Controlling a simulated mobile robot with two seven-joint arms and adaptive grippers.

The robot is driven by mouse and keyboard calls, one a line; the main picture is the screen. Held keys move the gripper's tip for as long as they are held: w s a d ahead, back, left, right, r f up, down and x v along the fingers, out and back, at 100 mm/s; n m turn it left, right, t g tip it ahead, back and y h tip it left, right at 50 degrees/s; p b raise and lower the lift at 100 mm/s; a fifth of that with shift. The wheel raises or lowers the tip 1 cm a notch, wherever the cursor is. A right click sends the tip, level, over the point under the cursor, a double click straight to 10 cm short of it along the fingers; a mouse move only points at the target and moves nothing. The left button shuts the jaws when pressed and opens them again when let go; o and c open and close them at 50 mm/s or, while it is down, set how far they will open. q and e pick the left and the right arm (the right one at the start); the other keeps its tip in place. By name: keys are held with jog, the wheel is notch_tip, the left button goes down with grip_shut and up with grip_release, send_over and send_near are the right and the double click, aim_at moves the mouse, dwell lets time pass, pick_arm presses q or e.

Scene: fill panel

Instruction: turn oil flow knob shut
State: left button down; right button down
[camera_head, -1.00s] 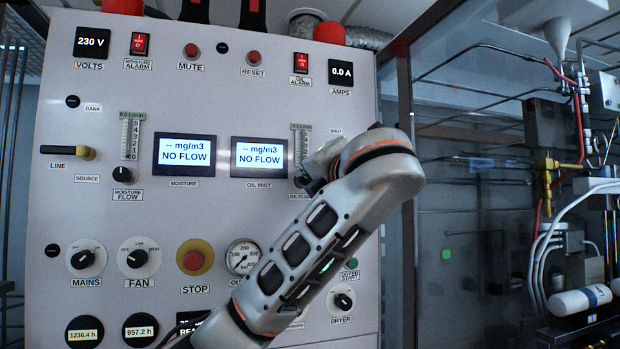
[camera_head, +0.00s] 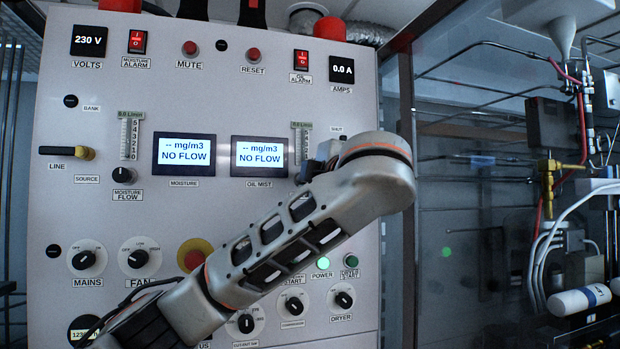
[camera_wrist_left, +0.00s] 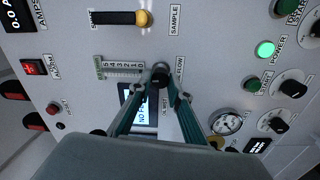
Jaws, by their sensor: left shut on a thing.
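The oil flow knob (camera_wrist_left: 160,73) is a small black knob below the oil flowmeter scale (camera_wrist_left: 122,68) on the grey panel. In the left wrist view, my left gripper (camera_wrist_left: 161,84) has its two teal-sided fingers converging on the knob, one on each side, shut on it. In the head view my left arm crosses the panel front, and its wrist bends back toward the panel beside the oil mist display (camera_head: 259,157). There the arm and gripper hide the knob and most of its label. The knob's pointer direction cannot be made out. My right gripper is not in view.
The moisture flow knob (camera_head: 123,175), the red stop button (camera_head: 195,254) and several rotary switches stand out from the panel. A black sample lever (camera_wrist_left: 120,18) with a yellow hub is near the oil scale. Piping (camera_head: 547,180) lies to the right.

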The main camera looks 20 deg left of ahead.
pick_arm(q)
jog(key=shift+m, duration=0.6)
jog(key=c, duration=1.9)
grip_release()
